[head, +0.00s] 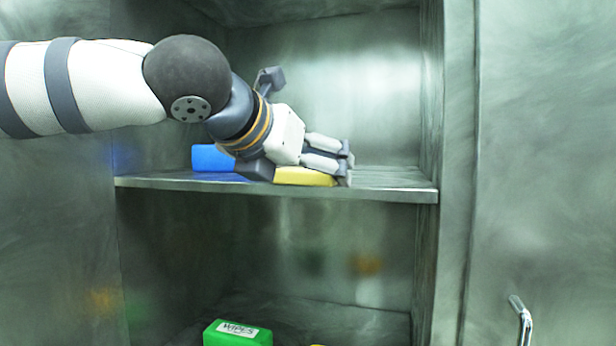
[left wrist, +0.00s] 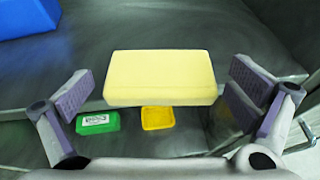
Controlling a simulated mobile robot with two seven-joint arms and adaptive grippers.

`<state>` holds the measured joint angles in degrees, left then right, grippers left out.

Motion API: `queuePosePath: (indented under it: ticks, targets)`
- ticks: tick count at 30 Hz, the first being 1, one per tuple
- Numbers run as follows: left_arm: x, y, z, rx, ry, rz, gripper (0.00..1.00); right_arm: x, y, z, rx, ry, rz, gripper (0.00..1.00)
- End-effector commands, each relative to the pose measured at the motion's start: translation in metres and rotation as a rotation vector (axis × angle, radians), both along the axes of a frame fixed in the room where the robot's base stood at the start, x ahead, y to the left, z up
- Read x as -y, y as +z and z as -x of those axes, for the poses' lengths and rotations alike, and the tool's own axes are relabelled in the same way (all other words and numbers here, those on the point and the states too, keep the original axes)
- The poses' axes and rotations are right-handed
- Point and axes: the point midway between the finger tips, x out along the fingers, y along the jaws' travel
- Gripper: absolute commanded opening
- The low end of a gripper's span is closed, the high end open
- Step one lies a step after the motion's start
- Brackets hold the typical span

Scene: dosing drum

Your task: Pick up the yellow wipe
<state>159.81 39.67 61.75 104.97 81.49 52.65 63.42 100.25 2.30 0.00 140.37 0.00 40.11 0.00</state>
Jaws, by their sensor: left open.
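The yellow wipe (head: 300,178) is a pale yellow block lying on the upper shelf of the metal cabinet, near the shelf's front edge. In the left wrist view the yellow wipe (left wrist: 160,76) shows whole, ahead of the jaws and between their lines. My left gripper (head: 344,164) is over the shelf, close above the wipe, and hides part of it in the head view. Its two fingers (left wrist: 163,92) are spread apart, with a visible gap to the wipe on each side in the left wrist view. My right gripper is not in view.
A blue block (head: 212,158) lies on the same shelf (head: 390,195), to the left. On the lower level are a green wipes box (head: 237,334) and a yellow tray-like item (left wrist: 158,118). A cabinet wall bounds the shelf at right; a metal handle (head: 521,318) is beyond it.

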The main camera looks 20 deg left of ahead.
Motion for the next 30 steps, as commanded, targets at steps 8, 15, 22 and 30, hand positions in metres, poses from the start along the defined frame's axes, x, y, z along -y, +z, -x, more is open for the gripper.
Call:
queuePosePath:
  ticks: [8,15,22,30]
  targets:
    - [0.0,0.001,0.0,0.002,0.0,-0.001,0.77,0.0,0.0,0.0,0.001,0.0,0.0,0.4]
    - [0.0,0.001,0.0,0.001,0.0,-0.001,0.67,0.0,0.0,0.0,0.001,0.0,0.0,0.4]
    - [0.0,0.006,0.0,0.001,0.001,-0.001,0.67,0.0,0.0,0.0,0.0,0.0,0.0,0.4]
    - [0.001,0.067,0.028,0.011,-0.001,0.002,0.67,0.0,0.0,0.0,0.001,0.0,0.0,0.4]
